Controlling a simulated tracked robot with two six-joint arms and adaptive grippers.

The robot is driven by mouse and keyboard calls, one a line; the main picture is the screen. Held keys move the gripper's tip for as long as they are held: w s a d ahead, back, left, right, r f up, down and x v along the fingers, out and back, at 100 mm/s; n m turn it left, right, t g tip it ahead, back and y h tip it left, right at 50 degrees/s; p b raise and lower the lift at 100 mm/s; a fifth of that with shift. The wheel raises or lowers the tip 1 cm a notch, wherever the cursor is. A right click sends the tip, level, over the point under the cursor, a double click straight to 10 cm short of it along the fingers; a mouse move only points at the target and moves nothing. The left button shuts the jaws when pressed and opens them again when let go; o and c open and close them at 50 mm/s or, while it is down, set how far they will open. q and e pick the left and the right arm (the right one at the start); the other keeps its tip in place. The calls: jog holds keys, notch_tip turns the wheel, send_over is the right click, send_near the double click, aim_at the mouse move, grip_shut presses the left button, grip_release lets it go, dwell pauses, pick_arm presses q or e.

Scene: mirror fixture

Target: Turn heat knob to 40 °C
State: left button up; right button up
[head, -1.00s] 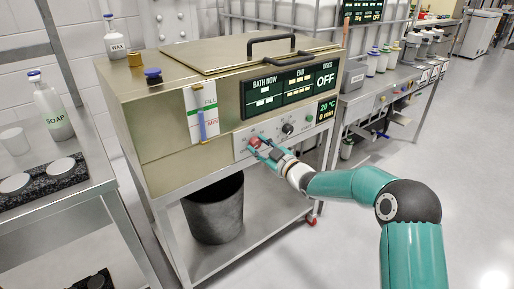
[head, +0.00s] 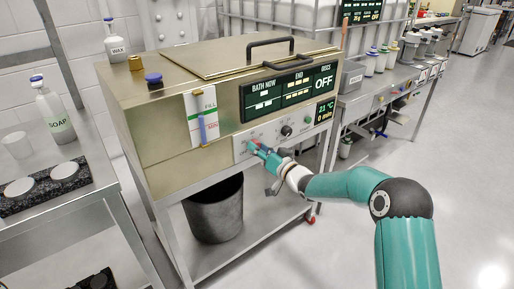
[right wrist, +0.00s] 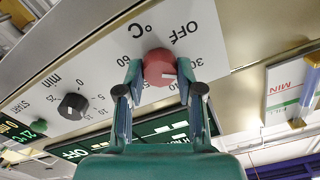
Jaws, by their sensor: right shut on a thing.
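The red heat knob (right wrist: 158,66) sits on the white control panel (head: 262,135) of the metal bath. My right gripper (right wrist: 161,74) is shut on the knob, one finger on each side. In the head view my right gripper (head: 260,151) largely hides the knob. The small green display (head: 325,110) reads 21 °C and 0 min. My left gripper is not in view.
A black minute knob (right wrist: 72,106) and a green START button (right wrist: 14,147) sit beside the heat knob. A FILL/MIN level gauge (head: 202,117) is on the bath's front left. A dark bin (head: 215,208) stands on the shelf below. The floor at the right is clear.

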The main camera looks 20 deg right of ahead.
jog(key=m+p, duration=0.1)
jog(key=m, duration=0.2)
jog(key=m+p, duration=0.1)
jog(key=m, duration=0.3)
jog(key=f+m+p, duration=0.1)
jog(key=m, duration=0.2)
jog(key=shift+s+a+m, duration=0.1)
jog(key=shift+a+m, duration=0.05)
jog(key=shift+m, duration=0.15)
dwell(0.4)
jog(key=o, duration=0.9)
jog(key=shift+o, duration=1.2)
jog(key=shift+r, duration=0.15)
jog(key=shift+r, duration=0.15)
